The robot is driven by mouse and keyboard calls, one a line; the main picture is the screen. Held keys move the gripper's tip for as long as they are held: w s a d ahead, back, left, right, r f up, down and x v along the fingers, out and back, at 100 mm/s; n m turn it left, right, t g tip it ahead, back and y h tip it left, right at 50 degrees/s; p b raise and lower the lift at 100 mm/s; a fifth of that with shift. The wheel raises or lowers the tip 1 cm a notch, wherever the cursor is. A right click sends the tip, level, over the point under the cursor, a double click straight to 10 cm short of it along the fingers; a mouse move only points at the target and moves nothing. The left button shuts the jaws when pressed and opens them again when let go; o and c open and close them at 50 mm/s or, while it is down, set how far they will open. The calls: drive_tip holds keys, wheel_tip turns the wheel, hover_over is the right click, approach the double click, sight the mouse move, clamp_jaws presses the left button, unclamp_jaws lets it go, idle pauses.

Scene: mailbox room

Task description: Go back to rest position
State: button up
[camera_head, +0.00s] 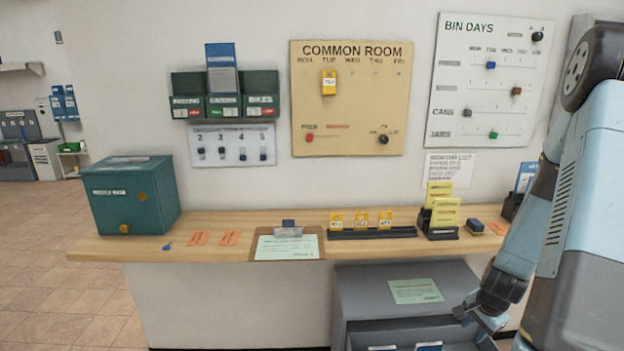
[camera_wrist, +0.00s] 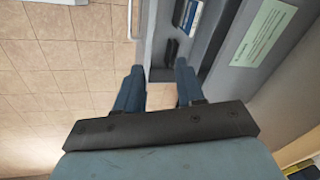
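My gripper (camera_head: 481,318) hangs low at the right in the head view, in front of the grey cabinet's open drawer. In the wrist view my gripper (camera_wrist: 158,92) shows two blue fingers held apart with nothing between them. Below it I see the edge of the grey drawer (camera_wrist: 146,45) and tiled floor. My arm comes down from the upper right and hides part of the shelf's right end.
The wooden shelf (camera_head: 400,246) juts from the wall and holds a green box (camera_head: 130,195), a clipboard (camera_head: 287,246) and card holders. The grey cabinet (camera_head: 352,290) stands below, its drawer (camera_head: 390,337) open. Tiled floor (camera_head: 60,270) at the left is clear.

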drive_tip(key=a+r+n+t, duration=0.1)
drive_tip(key=a+r+n, duration=0.35)
drive_tip(key=r, duration=0.75)
drive_tip(key=a+r+n, duration=0.3)
drive_tip(key=a+r, duration=0.3)
drive_tip(key=r, duration=0.5)
drive_tip(key=s+a+r+n+t, duration=0.2)
drive_tip(key=s+a+r+n, duration=0.4)
drive_tip(key=s+r, duration=0.9)
drive_tip(key=a, duration=0.3)
drive_tip(key=shift+a+r, duration=0.15)
drive_tip(key=shift+r, duration=0.15)
